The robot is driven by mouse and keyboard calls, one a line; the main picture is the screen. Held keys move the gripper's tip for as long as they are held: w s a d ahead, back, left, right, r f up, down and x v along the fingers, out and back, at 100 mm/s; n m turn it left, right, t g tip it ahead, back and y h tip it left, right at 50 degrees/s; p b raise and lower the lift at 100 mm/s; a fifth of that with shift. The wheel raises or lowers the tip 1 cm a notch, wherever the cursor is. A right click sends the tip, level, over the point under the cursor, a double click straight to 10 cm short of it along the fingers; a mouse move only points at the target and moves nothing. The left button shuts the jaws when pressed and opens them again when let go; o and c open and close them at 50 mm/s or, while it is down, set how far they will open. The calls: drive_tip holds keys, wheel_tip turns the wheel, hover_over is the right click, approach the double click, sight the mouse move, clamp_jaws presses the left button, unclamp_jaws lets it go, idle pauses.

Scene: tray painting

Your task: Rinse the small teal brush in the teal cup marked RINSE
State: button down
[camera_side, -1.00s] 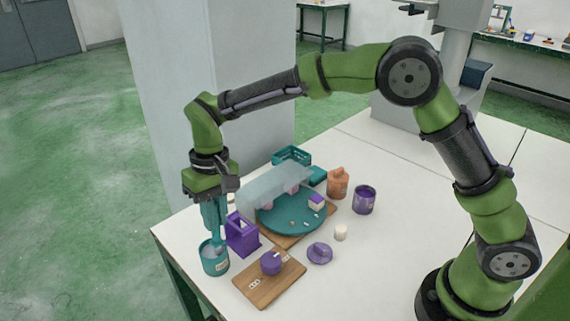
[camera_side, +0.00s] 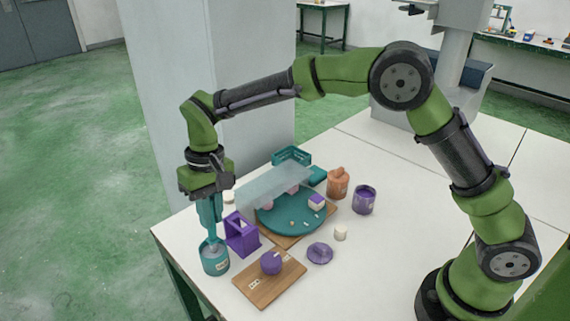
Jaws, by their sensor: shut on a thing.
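The teal cup (camera_side: 215,262) stands near the table's left front corner, with a pale label on its side. My gripper (camera_side: 209,208) is above it, pointing straight down. It is shut on the teal brush (camera_side: 212,234), which hangs upright below the fingers. The brush's lower end is at or inside the cup's mouth. The cup wall hides the tip, so I cannot tell how deep it reaches. The label is too small to read.
A purple holder (camera_side: 242,234) stands just right of the cup. A wooden board (camera_side: 258,291) with a purple pot (camera_side: 271,262) lies in front. A round teal tray (camera_side: 292,222) sits under a translucent panel (camera_side: 272,188). A purple cup (camera_side: 363,199) and orange container (camera_side: 338,184) stand further right.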

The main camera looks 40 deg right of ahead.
drive_tip(key=shift+w+d+r, duration=0.1)
drive_tip(key=shift+d+r, duration=0.05)
drive_tip(key=shift+r, duration=1)
drive_tip(key=shift+w+d+r, duration=0.1)
drive_tip(key=shift+d+r, duration=0.05)
drive_tip(key=shift+r, duration=0.95)
drive_tip(key=shift+r, duration=2.2)
